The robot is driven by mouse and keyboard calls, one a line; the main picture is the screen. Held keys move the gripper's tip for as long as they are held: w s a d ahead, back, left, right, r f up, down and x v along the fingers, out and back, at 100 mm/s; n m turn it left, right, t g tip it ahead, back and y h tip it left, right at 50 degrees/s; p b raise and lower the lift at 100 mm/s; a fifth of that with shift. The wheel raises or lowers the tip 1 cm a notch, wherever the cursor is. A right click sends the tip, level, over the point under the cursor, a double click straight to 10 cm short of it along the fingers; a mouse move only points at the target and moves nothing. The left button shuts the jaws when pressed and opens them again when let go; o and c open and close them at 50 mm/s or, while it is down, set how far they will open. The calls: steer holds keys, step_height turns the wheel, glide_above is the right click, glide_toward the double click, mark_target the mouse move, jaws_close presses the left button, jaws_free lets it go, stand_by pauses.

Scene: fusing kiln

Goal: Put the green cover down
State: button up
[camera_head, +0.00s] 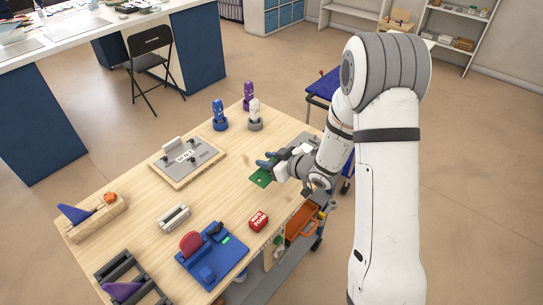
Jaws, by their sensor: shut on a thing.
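The green cover (261,179) is a flat green piece at the right part of the wooden table, just below my gripper. My gripper (267,163) reaches in from the right and is shut on the green cover. My gripper hides part of the cover. I cannot tell whether the cover touches the tabletop or is held slightly above it.
A grey board (205,158) with knobs lies left of my gripper. Blue (219,118), purple (249,94) and white (255,112) figures stand behind. A red block (258,221) and a blue fixture (211,258) are nearer. Bare wood lies between board and red block.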

step_height(320, 180, down, 6)
steer(key=b, duration=0.3)
steer(key=shift+w+d+b, duration=0.15)
steer(key=shift+b, duration=0.15)
steer(key=shift+f+b, duration=0.6)
steer(key=shift+f, duration=0.05)
steer(key=o, duration=1.2)
steer(key=shift+c, duration=0.2)
steer(key=shift+d+r, duration=0.1)
